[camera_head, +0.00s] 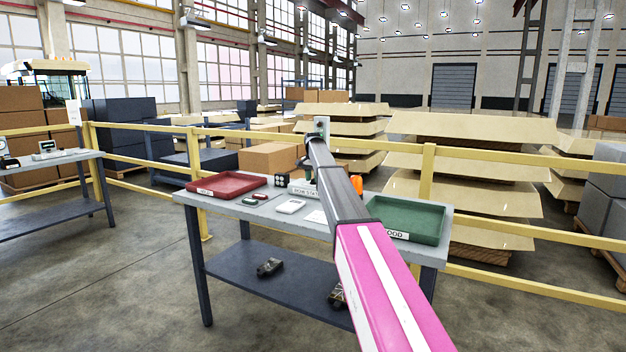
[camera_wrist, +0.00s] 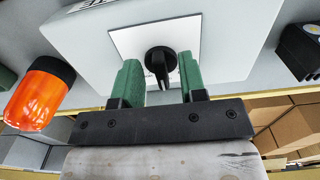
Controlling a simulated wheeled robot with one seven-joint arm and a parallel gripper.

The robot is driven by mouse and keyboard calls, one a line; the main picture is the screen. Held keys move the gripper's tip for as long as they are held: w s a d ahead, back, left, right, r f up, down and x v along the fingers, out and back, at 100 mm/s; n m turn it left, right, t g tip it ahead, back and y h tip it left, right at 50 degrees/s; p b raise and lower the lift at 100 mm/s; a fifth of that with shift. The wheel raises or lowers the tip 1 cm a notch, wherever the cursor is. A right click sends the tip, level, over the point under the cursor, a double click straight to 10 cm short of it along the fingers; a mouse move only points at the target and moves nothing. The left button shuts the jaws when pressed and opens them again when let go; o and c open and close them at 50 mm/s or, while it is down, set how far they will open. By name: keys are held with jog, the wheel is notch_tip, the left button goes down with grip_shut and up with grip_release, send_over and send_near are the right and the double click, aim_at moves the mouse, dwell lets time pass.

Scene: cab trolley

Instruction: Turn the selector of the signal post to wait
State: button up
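In the wrist view, a black selector knob (camera_wrist: 160,62) sits on a white plate (camera_wrist: 130,42) on a light grey box (camera_wrist: 225,55), likely the signal post. The knob's handle points down in that picture. My gripper (camera_wrist: 160,75) is open, with one green finger on each side of the knob and a visible gap on both sides. An orange lamp (camera_wrist: 40,95) is to the left of the box. Dark lettering at the top edge is cut off, so I cannot read it. In the head view my arm hides the gripper and the knob.
In the head view, the grey table (camera_head: 270,213) holds a red tray (camera_head: 227,185) at left and a green tray (camera_head: 407,218) at right. Small items lie between them. A yellow railing (camera_head: 428,172) runs behind. A black block (camera_wrist: 300,50) is right of the box.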

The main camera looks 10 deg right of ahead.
jog(key=shift+f, duration=0.15)
grip_shut()
jog(key=shift+n, duration=0.3)
jog(key=n, duration=0.3)
jog(key=shift+s+n, duration=0.1)
jog(key=shift+n, duration=0.2)
jog(key=shift+d+n, duration=0.2)
jog(key=shift+n, duration=2.1)
grip_release()
